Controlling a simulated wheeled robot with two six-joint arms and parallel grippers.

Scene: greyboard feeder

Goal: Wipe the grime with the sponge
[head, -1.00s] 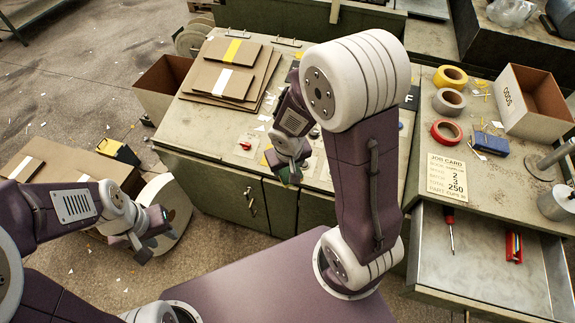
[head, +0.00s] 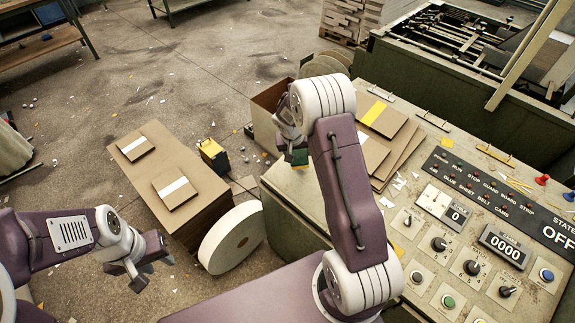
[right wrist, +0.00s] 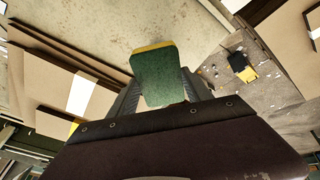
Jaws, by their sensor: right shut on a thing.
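A sponge (right wrist: 160,78), green with a yellow layer, is between the fingers of my right gripper (right wrist: 158,92) in the right wrist view. In the head view the sponge (head: 299,157) shows as a small green patch below my right gripper (head: 297,142), which is shut on it. They are near the left end of the feeder bench; I cannot tell whether the sponge touches anything. My left gripper (head: 140,268) is empty at the left, over the floor, and its fingers look apart. I cannot make out the grime clearly; the bench top (right wrist: 215,35) has faint brownish specks.
Greyboard sheets (head: 385,120) lie on the bench behind my right arm. A control panel (head: 480,235) with knobs is at the right. An open carton (head: 268,105) stands beyond the bench's left end. A board stack (head: 150,180) and a white roll (head: 232,238) are on the floor.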

